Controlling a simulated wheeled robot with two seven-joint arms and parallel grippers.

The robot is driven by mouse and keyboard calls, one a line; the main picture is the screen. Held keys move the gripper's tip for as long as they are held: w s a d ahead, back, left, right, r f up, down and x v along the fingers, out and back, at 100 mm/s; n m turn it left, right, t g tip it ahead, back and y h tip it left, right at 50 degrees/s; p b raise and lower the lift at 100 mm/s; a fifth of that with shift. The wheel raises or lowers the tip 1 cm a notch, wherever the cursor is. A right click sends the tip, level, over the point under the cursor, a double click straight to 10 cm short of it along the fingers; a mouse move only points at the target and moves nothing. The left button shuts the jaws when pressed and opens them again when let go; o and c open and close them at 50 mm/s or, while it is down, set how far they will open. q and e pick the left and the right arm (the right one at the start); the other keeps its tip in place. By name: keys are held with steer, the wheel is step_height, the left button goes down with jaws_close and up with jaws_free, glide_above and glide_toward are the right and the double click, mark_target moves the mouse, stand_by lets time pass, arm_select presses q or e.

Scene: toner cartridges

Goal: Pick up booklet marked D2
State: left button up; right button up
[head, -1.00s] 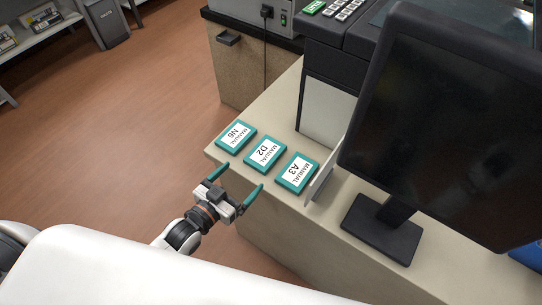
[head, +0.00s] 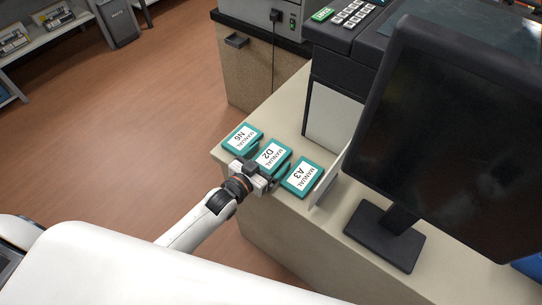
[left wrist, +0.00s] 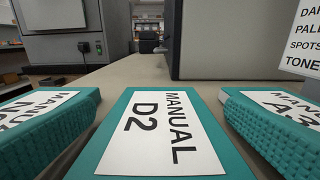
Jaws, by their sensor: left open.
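The booklet marked D2 (head: 272,154) is teal with a white label and lies flat on the beige counter, in the middle of a row of three. It fills the lower middle of the left wrist view (left wrist: 155,135). My left gripper (head: 266,163) is open at the counter's near edge, its teal fingers on either side of D2. The textured fingers show at both lower sides of the wrist view, with D2 between them, not gripped. Whether they touch it I cannot tell. My right gripper is not in view.
Booklet N6 (head: 242,138) lies left of D2 and booklet A3 (head: 302,177) right of it, both with narrow gaps. A thin upright panel (head: 328,181) and a monitor (head: 440,130) stand to the right. A large dark machine (head: 335,75) stands behind.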

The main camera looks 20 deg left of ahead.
arm_select(q)
steer(key=shift+c, duration=0.4)
steer(key=c, duration=1)
